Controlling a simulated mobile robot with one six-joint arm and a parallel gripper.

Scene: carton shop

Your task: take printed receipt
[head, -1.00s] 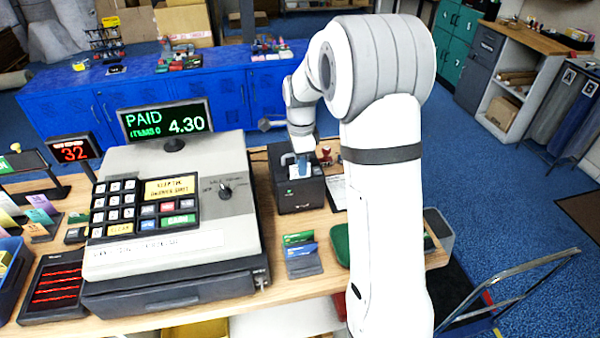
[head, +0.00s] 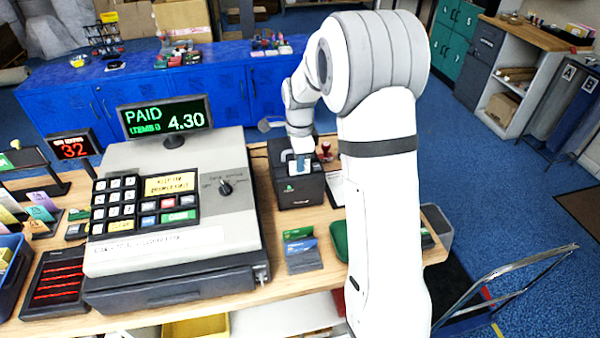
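The black receipt printer (head: 300,190) stands on the wooden counter, to the right of the cash register. My arm reaches over the counter from the right, and my gripper (head: 301,164) points down at the printer's top. A small pale blue-white patch shows at the gripper; I cannot tell whether it is the receipt or part of the gripper. The fingertips are too small and partly hidden to show whether they are open or shut. The register's display (head: 166,122) reads PAID 4.30.
The cash register (head: 175,210) fills the counter left of the printer. A card holder (head: 301,250) stands in front of the printer. A red-handled stamp (head: 325,150) is just behind it at the right. Blue cabinets (head: 180,108) stand behind, and a metal-railed cart (head: 500,290) is at lower right.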

